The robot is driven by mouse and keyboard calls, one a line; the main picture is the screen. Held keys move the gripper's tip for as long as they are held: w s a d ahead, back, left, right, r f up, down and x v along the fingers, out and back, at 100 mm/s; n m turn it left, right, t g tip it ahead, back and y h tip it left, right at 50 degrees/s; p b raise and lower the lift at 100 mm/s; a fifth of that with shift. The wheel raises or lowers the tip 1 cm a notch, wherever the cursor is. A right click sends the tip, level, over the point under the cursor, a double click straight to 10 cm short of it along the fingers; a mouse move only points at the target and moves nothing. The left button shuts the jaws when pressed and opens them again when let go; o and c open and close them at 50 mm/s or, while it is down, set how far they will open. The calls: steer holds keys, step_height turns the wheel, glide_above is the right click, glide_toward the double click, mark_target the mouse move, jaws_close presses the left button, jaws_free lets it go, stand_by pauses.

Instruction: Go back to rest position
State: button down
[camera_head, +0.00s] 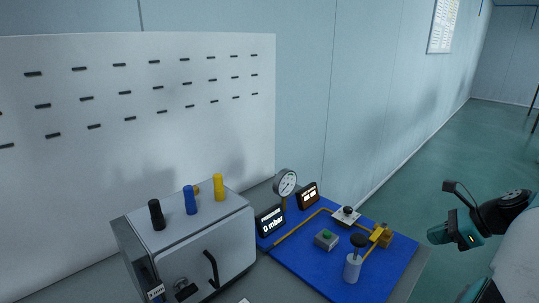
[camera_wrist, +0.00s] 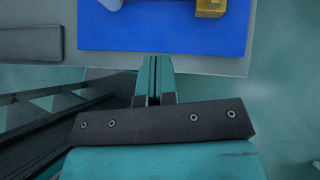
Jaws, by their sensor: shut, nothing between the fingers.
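My gripper (camera_wrist: 153,72) shows in the wrist view with its two teal fingers together and nothing between them. In the head view my gripper (camera_head: 434,236) is at the right, apart from the panel fixture and beyond the right edge of the blue board (camera_head: 290,264) in the picture. In the wrist view the blue board (camera_wrist: 160,30) lies past the fingertips, with part of a yellow block (camera_wrist: 211,8) at the top edge.
A grey cabinet (camera_head: 232,244) with black, blue and yellow posts stands left. Open floor (camera_head: 440,150) lies to the right.

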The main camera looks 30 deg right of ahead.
steer(key=w+a+r+n+g+y, duration=0.1)
steer(key=w+a+r+n+g, duration=0.15)
steer(key=a+n, duration=0.35)
steer(key=w+a+r+n+g, duration=0.1)
steer(key=w+a+r+n, duration=0.35)
steer(key=a, duration=0.45)
steer(key=w+a+r+n+g+y, duration=0.1)
steer(key=w+a+r+n+g, duration=0.15)
steer(key=a+n, duration=0.4)
steer(key=s+a+r+n+g+h, duration=0.1)
steer(key=s+a+r+n, duration=0.3)
steer(key=s+a+n, duration=0.3)
steer(key=s+a+r+n+h, duration=0.1)
steer(key=s+a+r+n, duration=0.3)
steer(key=a+n, duration=0.9)
steer(key=s+a, duration=0.2)
steer(key=s, duration=0.1)
steer(key=shift+s+a+g, duration=0.2)
steer(key=shift+a+g, duration=0.2)
